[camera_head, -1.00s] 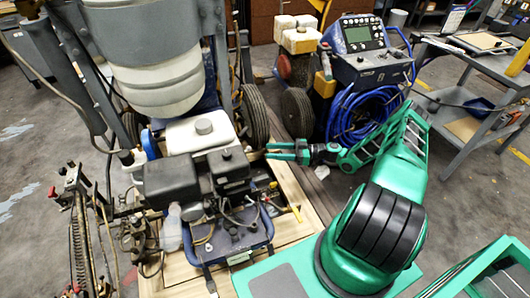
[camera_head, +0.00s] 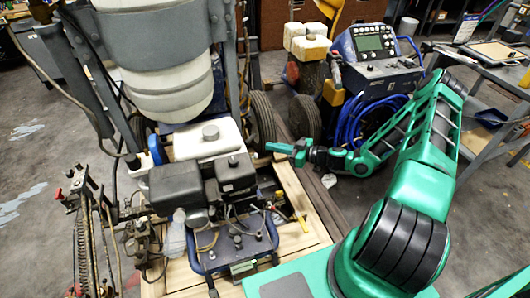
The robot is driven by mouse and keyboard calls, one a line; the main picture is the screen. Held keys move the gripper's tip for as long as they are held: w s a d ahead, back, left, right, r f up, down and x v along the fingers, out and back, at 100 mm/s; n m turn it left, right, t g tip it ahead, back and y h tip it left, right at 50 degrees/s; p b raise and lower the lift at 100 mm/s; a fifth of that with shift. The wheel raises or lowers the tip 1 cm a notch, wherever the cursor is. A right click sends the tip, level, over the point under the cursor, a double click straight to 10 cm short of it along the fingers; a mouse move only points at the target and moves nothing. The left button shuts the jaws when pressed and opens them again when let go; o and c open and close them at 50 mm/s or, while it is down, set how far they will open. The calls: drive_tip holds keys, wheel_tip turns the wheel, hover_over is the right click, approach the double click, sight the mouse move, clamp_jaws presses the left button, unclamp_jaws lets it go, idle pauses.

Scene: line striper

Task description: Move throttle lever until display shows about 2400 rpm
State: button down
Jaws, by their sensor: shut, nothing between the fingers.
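My green gripper (camera_head: 272,147) is shut and empty. It points left, at the right of the engine (camera_head: 205,185) and apart from it, near the white tank (camera_head: 205,140). The engine sits on a blue frame over a pale wooden pallet. I cannot tell which part is the throttle lever. A grey display (camera_head: 375,42) is on the blue machine at the back; its figures are too small to read.
Blue hose (camera_head: 365,118) is coiled on the machine behind my arm. A grey cart (camera_head: 490,70) stands at the right. A black wheel (camera_head: 262,118) is behind the gripper. The pale pallet (camera_head: 300,190) lies below, with bare floor at the far left.

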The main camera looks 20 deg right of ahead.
drive_tip(key=shift+h, duration=0.8)
drive_tip(key=x, duration=0.3)
drive_tip(key=a+x, duration=0.1)
drive_tip(key=x, duration=0.4)
drive_tip(key=shift+s+a+r, duration=0.2)
drive_tip(key=shift+a+r, duration=0.1)
drive_tip(key=shift+a, duration=0.05)
drive_tip(key=shift+s+d+f, duration=0.2)
drive_tip(key=shift+f, duration=0.25)
drive_tip(key=shift+s+d+f, duration=0.15)
drive_tip(key=shift+d+f, duration=0.1)
drive_tip(key=shift+f, duration=0.2)
drive_tip(key=shift+s+d+f, duration=0.3)
drive_tip(key=shift+s+f, duration=0.1)
drive_tip(key=shift+f, duration=0.35)
